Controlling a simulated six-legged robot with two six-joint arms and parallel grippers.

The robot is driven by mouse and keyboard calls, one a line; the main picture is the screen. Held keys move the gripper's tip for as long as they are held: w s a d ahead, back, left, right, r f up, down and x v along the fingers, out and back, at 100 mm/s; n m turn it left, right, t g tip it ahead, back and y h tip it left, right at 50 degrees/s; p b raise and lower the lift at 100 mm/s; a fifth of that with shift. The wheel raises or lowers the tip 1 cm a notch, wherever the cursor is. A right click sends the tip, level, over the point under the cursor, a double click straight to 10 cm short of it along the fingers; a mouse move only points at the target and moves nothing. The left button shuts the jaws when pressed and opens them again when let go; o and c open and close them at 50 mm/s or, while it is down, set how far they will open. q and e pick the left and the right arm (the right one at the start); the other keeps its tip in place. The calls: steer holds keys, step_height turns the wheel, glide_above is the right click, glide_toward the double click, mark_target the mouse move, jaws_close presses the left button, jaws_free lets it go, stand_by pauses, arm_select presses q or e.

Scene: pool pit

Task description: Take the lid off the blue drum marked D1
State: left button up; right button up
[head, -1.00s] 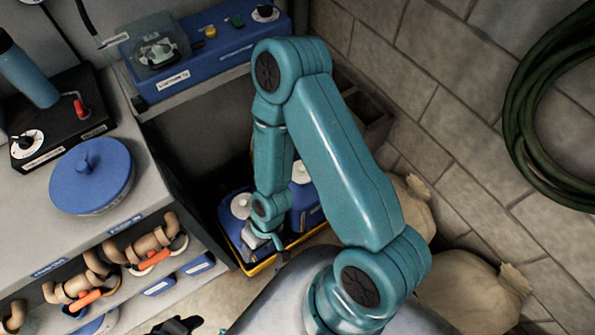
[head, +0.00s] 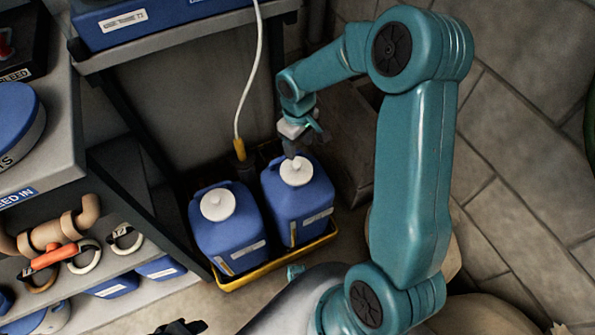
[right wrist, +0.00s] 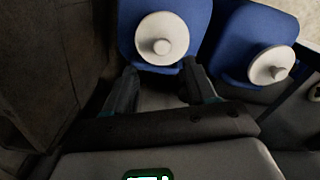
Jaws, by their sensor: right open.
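Two blue drums with round white lids stand side by side in a yellow-rimmed tray (head: 262,272); their labels are too small to read, so I cannot tell which is D1. The right drum (head: 300,210) has its white lid (head: 296,172) on, and the left drum (head: 228,240) has its lid (head: 217,205) on. My right gripper (head: 293,153) is open just above and behind the right drum's lid. In the right wrist view its fingers (right wrist: 160,88) are spread and empty, short of that lid (right wrist: 162,38). A dark tip (head: 180,327) at the bottom edge seems to be my left gripper, mostly cut off.
A white hose (head: 250,85) with a yellow end hangs behind the drums. A grey shelf (head: 180,45) overhangs at the back. A bench with pipe fittings (head: 60,235) stands at left. A dark grey block (head: 345,150) and a tiled wall are at right.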

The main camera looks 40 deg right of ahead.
mark_target(296, 164)
step_height(296, 164, down, 4)
steer(key=shift+w+a+r+b, duration=0.1)
steer(key=shift+a+r+b, duration=0.1)
steer(key=shift+b, duration=0.15)
step_height(296, 164, down, 5)
steer(key=shift+w+f+b, duration=0.1)
steer(key=shift+f+b, duration=0.1)
steer(key=shift+b, duration=0.85)
steer(key=shift+r, duration=0.1)
steer(key=shift+c, duration=0.3)
jaws_close()
